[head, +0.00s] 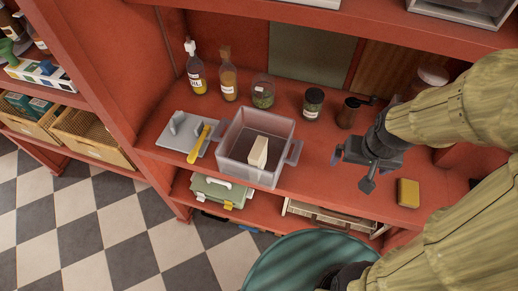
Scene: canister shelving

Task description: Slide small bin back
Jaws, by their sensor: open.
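The small bin (231,166) is a clear, greyish open-topped box with side handles. It stands on the red shelf, near its front edge. A cream block (258,152) is inside the bin, toward its right side. My gripper (352,170) is open and empty, to the right of the bin and apart from it, above the shelf. My arm covers the right part of the shelf.
Behind the bin stand an oil bottle (196,68), an amber bottle (228,75), a green-filled jar (263,92) and a dark-lidded jar (312,103). A grey board (173,143) with a yellow-handled tool (198,146) lies left. A yellow sponge (408,193) lies right.

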